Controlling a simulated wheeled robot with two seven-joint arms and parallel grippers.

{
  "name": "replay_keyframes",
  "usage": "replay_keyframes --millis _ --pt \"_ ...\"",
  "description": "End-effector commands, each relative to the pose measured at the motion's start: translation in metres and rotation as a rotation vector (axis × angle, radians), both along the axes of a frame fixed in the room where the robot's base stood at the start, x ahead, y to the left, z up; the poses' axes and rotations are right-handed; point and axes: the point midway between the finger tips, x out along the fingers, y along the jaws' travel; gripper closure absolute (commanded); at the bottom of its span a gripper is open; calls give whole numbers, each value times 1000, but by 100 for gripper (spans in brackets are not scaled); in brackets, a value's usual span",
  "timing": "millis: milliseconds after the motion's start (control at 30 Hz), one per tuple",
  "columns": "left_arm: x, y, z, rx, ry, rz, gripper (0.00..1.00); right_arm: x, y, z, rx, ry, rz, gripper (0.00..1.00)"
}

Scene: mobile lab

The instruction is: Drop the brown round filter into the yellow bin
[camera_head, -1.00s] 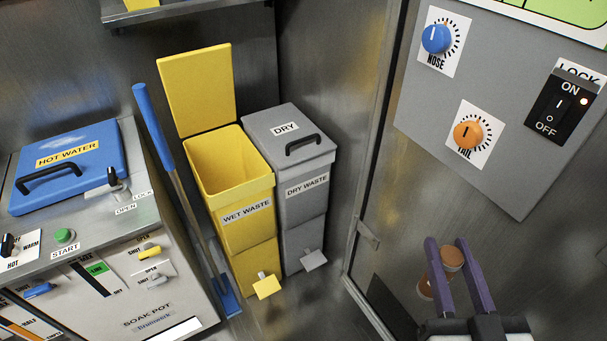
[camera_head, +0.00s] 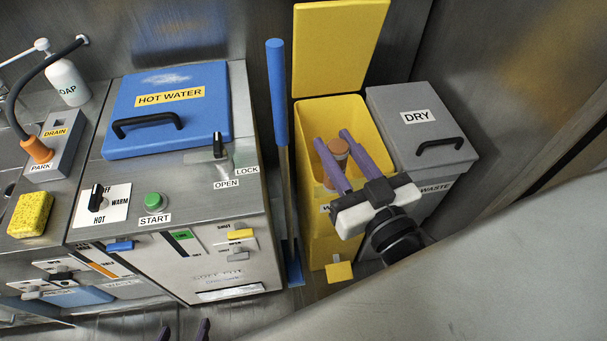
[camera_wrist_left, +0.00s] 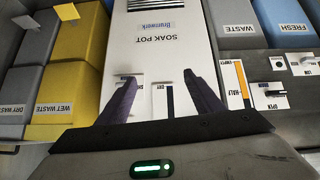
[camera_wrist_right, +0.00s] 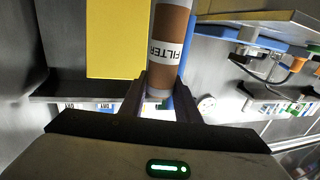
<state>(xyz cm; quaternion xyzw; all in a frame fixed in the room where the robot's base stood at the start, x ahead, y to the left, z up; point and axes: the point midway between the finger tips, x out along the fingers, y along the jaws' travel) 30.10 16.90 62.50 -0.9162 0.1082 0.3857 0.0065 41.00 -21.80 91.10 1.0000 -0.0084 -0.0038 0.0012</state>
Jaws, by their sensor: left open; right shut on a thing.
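The yellow wet-waste bin (camera_head: 322,240) stands open, its yellow lid (camera_head: 340,50) raised at the back. My right gripper (camera_head: 340,150) is over the bin's mouth, its purple fingers shut on the brown round filter (camera_head: 338,146). In the right wrist view the filter (camera_wrist_right: 173,22) is a brown cylinder with a white FILTER label, held near one end. The exact height of the filter relative to the bin rim is hard to tell. My left gripper (camera_head: 184,331) is open and empty at the bottom edge, in front of the soak pot; its fingers (camera_wrist_left: 160,95) also show in the left wrist view.
A closed grey dry-waste bin (camera_head: 385,100) stands to the right of the yellow bin. A blue-handled tool (camera_head: 277,95) leans at its left, beside the soak pot unit (camera_head: 215,265) with its blue lid (camera_head: 165,115). A grey panel fills the lower right.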

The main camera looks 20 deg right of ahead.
Motion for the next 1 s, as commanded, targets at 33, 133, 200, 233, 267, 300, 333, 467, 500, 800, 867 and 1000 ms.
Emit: replay_keyframes --millis 33,133,200,233,267,300,333,467,500,800,867,1000 --pt "1 -1 -19 0 -1 -1 40 19 -8 -24 -10 -6 -7 93" --pt "3 -4 -35 -2 -4 -8 40 59 -32 -53 -16 -4 -40 93" --pt "3 -8 -43 -6 -6 -16 40 86 -52 -66 -20 -3 -72 93" --pt "4 -11 -46 -9 -8 -19 40 98 -61 -71 -20 -2 -87 93" --pt "4 -12 -48 -11 -10 -23 40 108 -70 -74 -20 -3 -101 93" --pt "4 -15 -51 -14 -10 -26 40 121 -81 -77 -19 -2 -121 93" --pt "4 -16 -54 -15 -9 -27 40 130 -90 -78 -17 -3 -136 93" --pt "2 -17 -61 -15 -7 -31 40 158 -120 -79 -9 -6 -189 93" --pt "2 -17 -62 -16 -7 -32 40 163 -126 -78 -6 -7 -201 93" --pt "3 -19 -69 -21 -15 -31 40 171 -137 -88 0 -7 -221 93" --pt "4 -19 -74 -23 -17 -32 40 171 -137 -94 0 -7 -221 93" --pt "4 -19 -90 -27 -14 -30 40 171 -137 -112 0 -6 -220 93"
